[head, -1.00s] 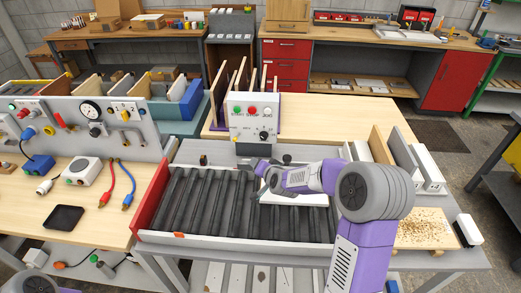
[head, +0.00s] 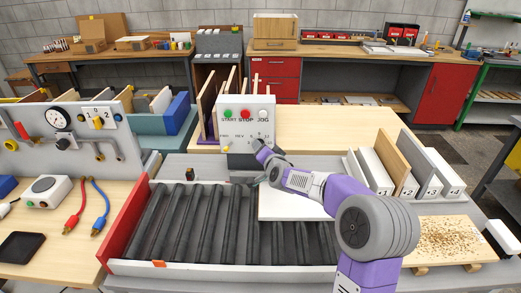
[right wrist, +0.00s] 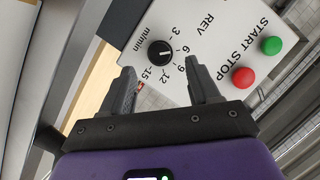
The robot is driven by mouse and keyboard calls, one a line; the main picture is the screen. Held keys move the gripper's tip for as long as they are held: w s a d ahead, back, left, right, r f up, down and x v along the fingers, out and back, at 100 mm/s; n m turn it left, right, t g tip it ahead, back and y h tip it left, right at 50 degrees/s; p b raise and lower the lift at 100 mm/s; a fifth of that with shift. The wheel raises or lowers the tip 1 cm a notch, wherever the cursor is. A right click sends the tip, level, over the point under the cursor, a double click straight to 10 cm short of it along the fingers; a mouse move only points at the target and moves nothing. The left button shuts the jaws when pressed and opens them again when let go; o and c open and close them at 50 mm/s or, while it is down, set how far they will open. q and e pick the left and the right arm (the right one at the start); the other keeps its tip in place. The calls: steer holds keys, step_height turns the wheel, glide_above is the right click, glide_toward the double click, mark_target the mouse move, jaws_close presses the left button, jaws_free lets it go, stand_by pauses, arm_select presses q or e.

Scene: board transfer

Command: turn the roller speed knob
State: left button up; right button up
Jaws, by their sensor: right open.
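The control box (head: 232,135) stands behind the roller conveyor, with green START, red STOP and white JOG buttons. In the right wrist view, the black round roller speed knob (right wrist: 160,53) sits on its white face, beside a scale from 3 to 15 m/min. I cannot clearly tell which number its white mark points at. My right gripper (right wrist: 163,75) is open and empty, with its two fingers apart near the knob. The knob shows between and just beyond the fingertips. In the head view the right gripper (head: 266,156) hides most of the knob. My left gripper is not in view.
The dark rollers (head: 205,225) lie below the box, with a white board (head: 290,207) on them under my right arm. Upright boards (head: 395,160) stand at the right. A panel with a gauge (head: 75,140) stands at the left.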

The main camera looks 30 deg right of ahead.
steer(key=x, duration=0.4)
steer(key=shift+w, duration=0.2)
steer(key=c, duration=1)
steer(key=shift+w+a+r+n+g+h+p, duration=0.1)
steer(key=shift+n+g+h+p, duration=0.7)
steer(key=shift+p, duration=2.2)
steer(key=shift+a+n+g+h+p, duration=0.1)
steer(key=shift+n+h+p, duration=0.25)
steer(key=shift+n+p, duration=1.8)
steer(key=shift+w+a+n+g+h+p, duration=0.15)
steer(key=shift+g+h+p, duration=0.35)
steer(key=shift+p, duration=3.4)
steer(key=shift+s+d, duration=0.1)
